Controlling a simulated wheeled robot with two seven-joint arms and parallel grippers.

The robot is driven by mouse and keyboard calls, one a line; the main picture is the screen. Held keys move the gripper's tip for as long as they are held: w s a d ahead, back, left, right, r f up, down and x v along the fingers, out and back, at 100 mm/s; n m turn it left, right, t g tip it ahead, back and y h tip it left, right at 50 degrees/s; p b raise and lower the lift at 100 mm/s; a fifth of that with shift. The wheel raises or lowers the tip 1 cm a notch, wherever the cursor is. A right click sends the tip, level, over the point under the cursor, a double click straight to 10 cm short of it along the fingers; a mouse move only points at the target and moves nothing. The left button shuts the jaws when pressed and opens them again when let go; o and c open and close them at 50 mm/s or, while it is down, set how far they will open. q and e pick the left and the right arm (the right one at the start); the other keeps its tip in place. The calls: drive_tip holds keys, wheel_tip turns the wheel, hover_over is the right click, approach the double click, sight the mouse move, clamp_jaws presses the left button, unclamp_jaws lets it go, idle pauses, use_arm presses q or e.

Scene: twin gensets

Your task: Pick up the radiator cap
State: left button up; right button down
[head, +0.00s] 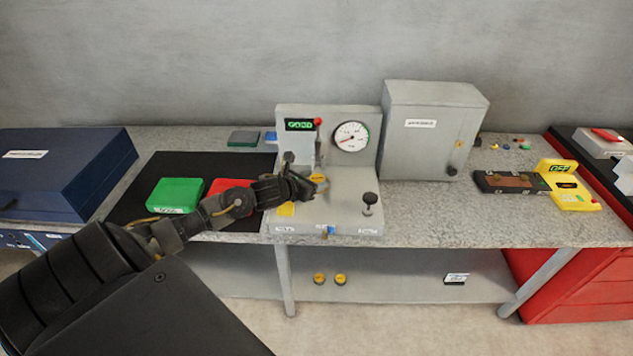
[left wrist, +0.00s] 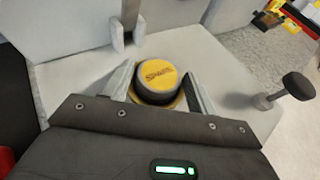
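A round cap with a yellow top and dark sides (head: 318,177) sits on the grey test stand (head: 345,205), below the dial. In the left wrist view the cap (left wrist: 158,78) shows large, with lettering on its top that I cannot read surely. My left gripper (head: 308,186) is at the cap. In the left wrist view its two fingers (left wrist: 158,92) stand apart on either side of the cap, open, with a gap visible at the right finger. Whether the left finger touches the cap I cannot tell. My right gripper is not in view.
Two similar yellow-topped caps (head: 340,280) lie on the lower shelf. A black-knobbed plunger (head: 370,199) rises right of the cap, and a red-tipped lever (head: 318,122) stands behind it. A grey cabinet (head: 433,130), green box (head: 175,194) and red box (head: 225,187) are nearby.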

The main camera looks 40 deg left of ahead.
use_arm(q)
drive_tip(key=c, duration=0.6)
drive_tip(key=shift+r, duration=0.1)
drive_tip(key=shift+r+b, duration=0.35)
drive_tip(key=shift+r, duration=0.25)
drive_tip(key=s+d+r+b, duration=0.1)
drive_tip(key=s+d+r, duration=0.1)
drive_tip(key=s+r, duration=0.4)
drive_tip(key=s+d+r+b, duration=0.1)
drive_tip(key=s+d+r, duration=0.1)
drive_tip(key=s+r, duration=0.3)
drive_tip(key=shift+d+v, duration=0.25)
drive_tip(key=shift+v, duration=0.95)
